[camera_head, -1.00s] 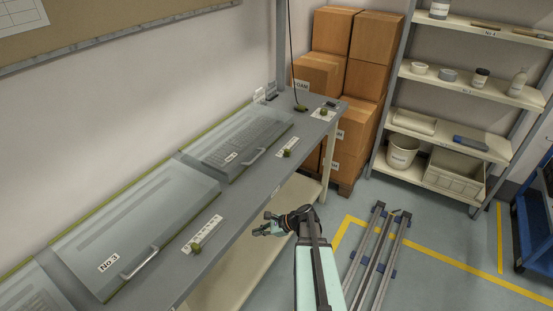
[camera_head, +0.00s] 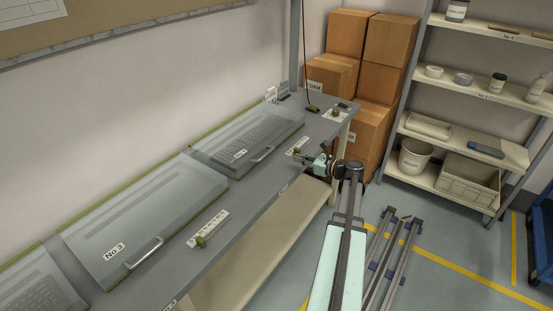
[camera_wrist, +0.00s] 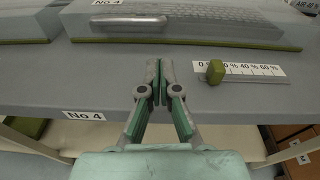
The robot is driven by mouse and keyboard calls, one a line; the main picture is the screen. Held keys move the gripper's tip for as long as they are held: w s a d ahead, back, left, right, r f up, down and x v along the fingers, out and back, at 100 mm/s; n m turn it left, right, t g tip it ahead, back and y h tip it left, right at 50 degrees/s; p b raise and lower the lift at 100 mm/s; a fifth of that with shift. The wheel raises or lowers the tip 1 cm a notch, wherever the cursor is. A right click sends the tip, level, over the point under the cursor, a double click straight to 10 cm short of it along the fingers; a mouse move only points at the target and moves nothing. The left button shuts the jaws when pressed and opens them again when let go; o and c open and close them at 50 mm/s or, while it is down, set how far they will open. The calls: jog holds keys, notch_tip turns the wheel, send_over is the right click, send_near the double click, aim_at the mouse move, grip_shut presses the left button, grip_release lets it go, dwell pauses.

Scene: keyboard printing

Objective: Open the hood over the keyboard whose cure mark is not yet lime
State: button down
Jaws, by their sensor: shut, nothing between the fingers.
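The No 4 hood (camera_head: 225,148) is a closed clear lid over a grey keyboard (camera_head: 250,140) on the bench. Its bar handle (camera_wrist: 128,22) shows in the wrist view, above and left of my fingertips. The No 3 hood (camera_head: 135,220) to its left is also closed, with a metal handle (camera_head: 146,250) on its front edge. My gripper (camera_wrist: 158,72) is shut and empty, in front of the No 4 hood and apart from its handle. In the head view my gripper (camera_head: 300,157) is over the bench's front edge. I cannot make out a cure mark on either keyboard.
A percent scale with an olive slider knob (camera_wrist: 215,72) is right of my fingers. Another slider (camera_head: 203,240) is beside the No 3 hood. A third hood (camera_head: 35,290) is cut off at lower left. Boxes (camera_head: 365,60) and a shelf rack (camera_head: 470,100) stand beyond the bench.

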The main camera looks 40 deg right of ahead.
jog(key=p+x, duration=0.3)
jog(key=x, duration=0.6)
jog(key=shift+w, duration=0.25)
